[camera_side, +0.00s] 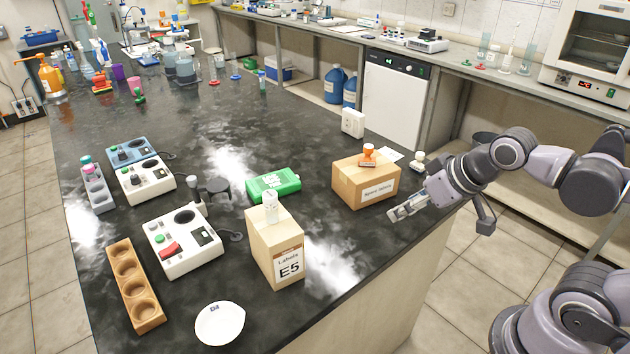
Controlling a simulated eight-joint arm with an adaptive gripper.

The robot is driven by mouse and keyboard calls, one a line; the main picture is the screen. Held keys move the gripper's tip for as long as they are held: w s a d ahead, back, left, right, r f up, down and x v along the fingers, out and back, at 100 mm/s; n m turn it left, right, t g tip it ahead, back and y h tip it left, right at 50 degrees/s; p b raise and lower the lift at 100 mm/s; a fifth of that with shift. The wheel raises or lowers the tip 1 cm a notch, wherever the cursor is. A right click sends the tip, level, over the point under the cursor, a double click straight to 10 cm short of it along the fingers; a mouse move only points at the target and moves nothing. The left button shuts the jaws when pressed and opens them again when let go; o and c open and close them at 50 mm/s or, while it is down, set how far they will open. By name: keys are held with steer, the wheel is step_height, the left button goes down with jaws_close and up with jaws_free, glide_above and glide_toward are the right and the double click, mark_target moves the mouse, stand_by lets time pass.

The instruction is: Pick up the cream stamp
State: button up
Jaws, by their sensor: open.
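A small cream stamp (417,158) with a dark base stands on the black bench near its right edge, just behind my arm. Part of its lower side is close to the arm's outline. My gripper (398,213) is open and empty. It points left, in front of the cream stamp and lower in the picture, beside the right face of a cardboard box. I cannot tell its exact height above the bench.
The cardboard box (366,182) carries an orange stamp (368,153) on top. A white card (390,154) lies behind it. A labelled "E5" box (274,250), a green container (273,184) and a white dish (220,323) stand further left. The bench's right edge is close to my gripper.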

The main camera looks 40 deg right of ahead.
steer(key=w+d+r+m+g+h, duration=0.1)
steer(key=w+d+r+m, duration=0.25)
steer(key=w+d, duration=0.25)
steer(key=m+g+h, duration=0.1)
steer(key=m+g, duration=0.3)
steer(key=m, duration=0.2)
glide_toward(421, 154)
steer(key=shift+n, duration=0.25)
steer(key=x, duration=0.4)
steer(key=shift+w+f, duration=0.25)
steer(key=shift+w, duration=0.15)
steer(key=shift+s+x, duration=0.15)
steer(key=shift+x, duration=1.3)
steer(key=shift+s+x, duration=0.1)
steer(key=shift+x, duration=1.3)
steer(key=shift+d, duration=0.1)
jaws_close()
